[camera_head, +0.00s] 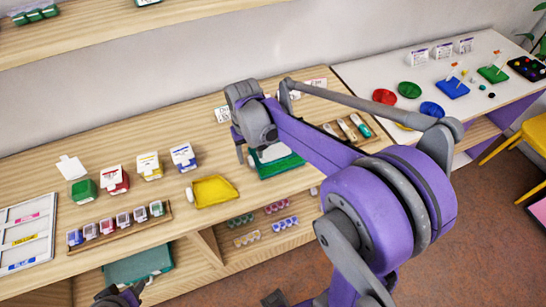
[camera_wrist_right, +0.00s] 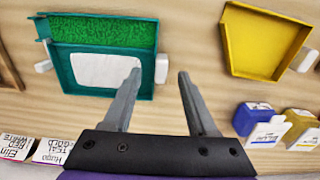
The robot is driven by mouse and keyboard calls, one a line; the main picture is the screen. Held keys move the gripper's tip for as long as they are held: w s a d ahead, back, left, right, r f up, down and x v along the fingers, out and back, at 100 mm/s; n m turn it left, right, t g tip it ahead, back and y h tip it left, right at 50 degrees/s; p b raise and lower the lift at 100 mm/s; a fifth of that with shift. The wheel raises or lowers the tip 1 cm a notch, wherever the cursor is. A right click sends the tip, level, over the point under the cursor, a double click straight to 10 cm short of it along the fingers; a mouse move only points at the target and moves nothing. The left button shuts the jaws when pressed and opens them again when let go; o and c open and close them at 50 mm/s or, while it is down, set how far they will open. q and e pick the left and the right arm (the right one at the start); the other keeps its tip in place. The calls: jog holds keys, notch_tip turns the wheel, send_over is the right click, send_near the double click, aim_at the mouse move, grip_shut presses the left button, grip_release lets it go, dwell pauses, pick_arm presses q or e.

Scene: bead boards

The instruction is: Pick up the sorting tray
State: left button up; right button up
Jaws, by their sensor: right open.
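Two shallow trays could be the sorting tray; I cannot tell which. A green tray (camera_head: 283,168), partly hidden by my right arm, lies on the wooden shelf; the right wrist view shows it (camera_wrist_right: 83,77) with a textured green part, a white part and a white side tab (camera_wrist_right: 161,68). A yellow tray (camera_head: 213,191) lies left of it, also in the wrist view (camera_wrist_right: 262,38). My right gripper (camera_wrist_right: 159,74) is open, its fingertips on either side of the green tray's tab in the picture; their height is unclear. My left gripper (camera_head: 120,296) shows only partly at the bottom edge.
Small boxes (camera_head: 150,166) and a rack of little containers (camera_head: 120,224) stand left of the yellow tray. Another rack (camera_head: 349,128) is right of the green tray. Name cards (camera_wrist_right: 52,151) stand near it. A white table (camera_head: 430,70) holds coloured boards.

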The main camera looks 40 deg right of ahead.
jog(key=shift+f, duration=0.7)
grip_shut()
dwell(0.9)
